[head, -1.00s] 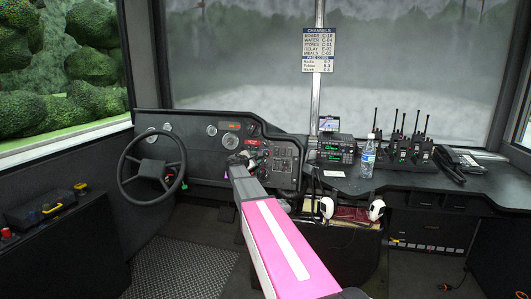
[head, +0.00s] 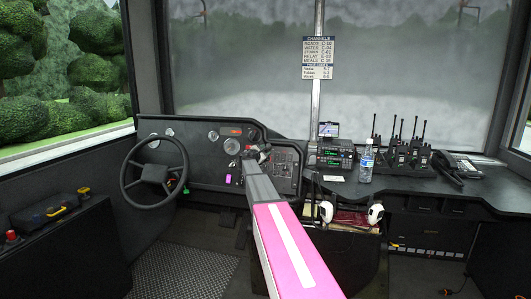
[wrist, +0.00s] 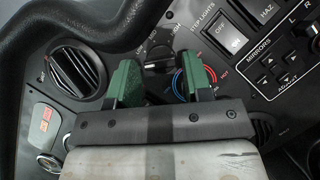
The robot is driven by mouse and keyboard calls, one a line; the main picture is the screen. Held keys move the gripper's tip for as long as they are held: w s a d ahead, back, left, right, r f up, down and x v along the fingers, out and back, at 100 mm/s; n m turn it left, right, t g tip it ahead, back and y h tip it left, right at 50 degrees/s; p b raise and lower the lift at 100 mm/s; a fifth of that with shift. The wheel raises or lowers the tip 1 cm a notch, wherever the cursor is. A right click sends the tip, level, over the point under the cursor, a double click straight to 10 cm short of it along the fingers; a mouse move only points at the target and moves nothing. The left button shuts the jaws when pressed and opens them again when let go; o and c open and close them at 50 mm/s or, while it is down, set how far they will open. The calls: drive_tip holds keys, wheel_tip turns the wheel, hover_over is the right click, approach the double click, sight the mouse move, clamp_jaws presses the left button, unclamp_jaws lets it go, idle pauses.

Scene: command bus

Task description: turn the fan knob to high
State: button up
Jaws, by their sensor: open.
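The dark fan knob (wrist: 158,48) sits on the black dash panel in the wrist view, with small markings around it that are hard to read. My gripper (wrist: 158,64) is open, with one green finger left of and below the knob and the other right of and below it. Both fingers look apart from the knob; their depth to the panel is unclear. The right finger covers part of a red-and-blue temperature dial (wrist: 179,82). In the head view my gripper (head: 262,150) is small against the dash and the knob cannot be made out.
A round air vent (wrist: 77,70) lies left of the fingers. A lights switch (wrist: 229,37) and mirror buttons (wrist: 275,70) lie to the right. The steering wheel (head: 155,173) is left of my arm. A bottle (head: 366,162) and radios stand on the right counter.

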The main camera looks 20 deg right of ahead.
drive_tip(key=shift+w+d, duration=0.3)
drive_tip(key=shift+d, duration=0.15)
drive_tip(key=c, duration=0.6)
idle(0.8)
drive_tip(key=o, duration=0.6)
drive_tip(key=shift+a, duration=0.1)
